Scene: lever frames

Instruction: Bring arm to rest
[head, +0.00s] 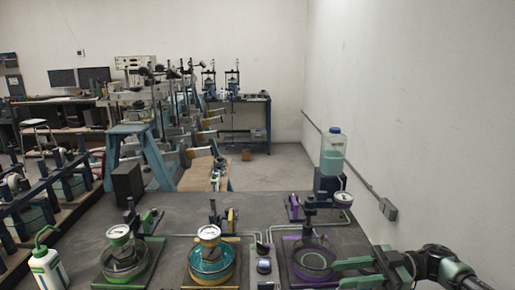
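My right gripper (346,273) comes in from the lower right, beside the purple-based cell (313,262) on the dark bench. Its two green fingers are apart, with nothing visible between them. They reach to the right edge of this cell; I cannot tell whether they touch it. My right arm (440,266) runs off to the right. My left gripper is not in view. Two more cells stand to the left: a yellow-based one with blue liquid (211,265) and a green-based one (124,262). Each carries a round dial above it.
The bench top (185,212) is bare toward its back. A bottle with blue liquid (333,152) stands on a block at the right, near the wall. A white squeeze bottle with green cap (46,266) stands front left. A small dark device (264,266) lies between cells.

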